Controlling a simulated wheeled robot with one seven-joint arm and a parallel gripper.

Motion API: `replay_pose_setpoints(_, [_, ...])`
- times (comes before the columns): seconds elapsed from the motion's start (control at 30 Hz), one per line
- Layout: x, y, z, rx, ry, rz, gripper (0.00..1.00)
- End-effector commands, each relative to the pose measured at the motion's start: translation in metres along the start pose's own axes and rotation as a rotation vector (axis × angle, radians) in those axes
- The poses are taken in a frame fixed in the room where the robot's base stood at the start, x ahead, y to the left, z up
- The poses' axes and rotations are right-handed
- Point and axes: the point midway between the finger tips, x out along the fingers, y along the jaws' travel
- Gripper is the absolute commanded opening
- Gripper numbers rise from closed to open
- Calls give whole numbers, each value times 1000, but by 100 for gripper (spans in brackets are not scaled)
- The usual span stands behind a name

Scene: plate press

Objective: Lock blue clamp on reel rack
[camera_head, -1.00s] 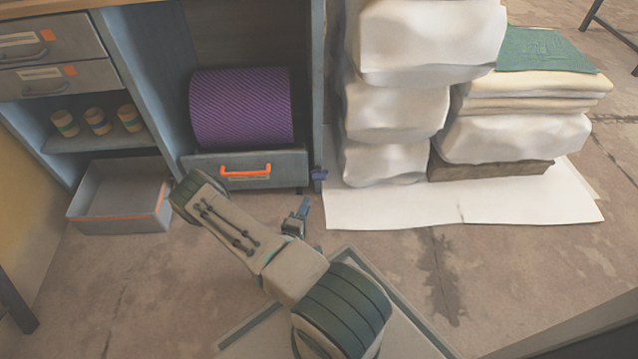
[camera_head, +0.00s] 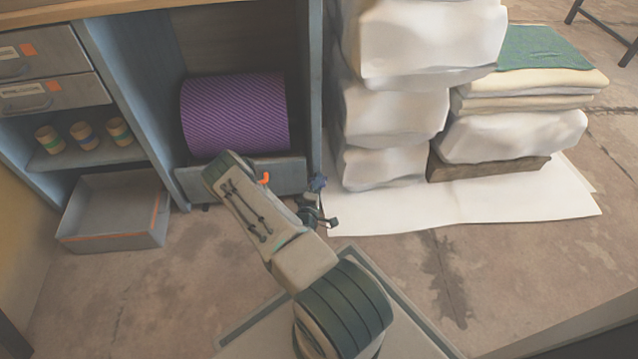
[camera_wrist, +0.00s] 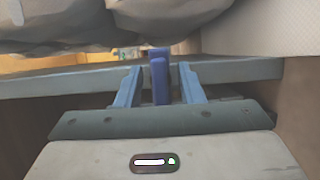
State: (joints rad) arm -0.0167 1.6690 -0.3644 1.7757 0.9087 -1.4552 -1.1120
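The blue clamp (camera_head: 319,182) is a small dark blue piece at the lower front of the reel rack's right upright (camera_head: 315,90). The rack holds a purple reel (camera_head: 235,115). My gripper (camera_head: 314,204) is at the clamp, partly hidden by my arm in the head view. In the wrist view, the clamp's blue lever (camera_wrist: 160,80) stands upright between the two lighter blue fingers of my gripper (camera_wrist: 159,66). A gap shows on each side of the lever, so the gripper is open around it. The clamp's base is hidden.
A drawer with an orange handle (camera_head: 265,178) is under the reel, partly behind my arm. An open grey bin (camera_head: 110,241) lies on the floor at left. White wrapped bundles (camera_head: 390,110) stand close to the rack's right on a white sheet (camera_head: 470,210).

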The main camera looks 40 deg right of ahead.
Motion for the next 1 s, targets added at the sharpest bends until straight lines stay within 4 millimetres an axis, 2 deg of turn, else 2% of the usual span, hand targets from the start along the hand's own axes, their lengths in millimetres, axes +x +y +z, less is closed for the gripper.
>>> replay_pose_setpoints(0.17, [0,0,0,0,0,0,35])
replay_pose_setpoints(0.2, [0,0,0,0,-1,0,32])
replay_pose_setpoints(0.3, [0,0,1,1,-2,0,4])
replay_pose_setpoints(0.33, [0,0,1,1,-2,0,0])
replay_pose_setpoints(0.67, [1,1,2,28,-5,-11,0])
replay_pose_setpoints(1.0, [0,3,3,216,-7,-90,0])
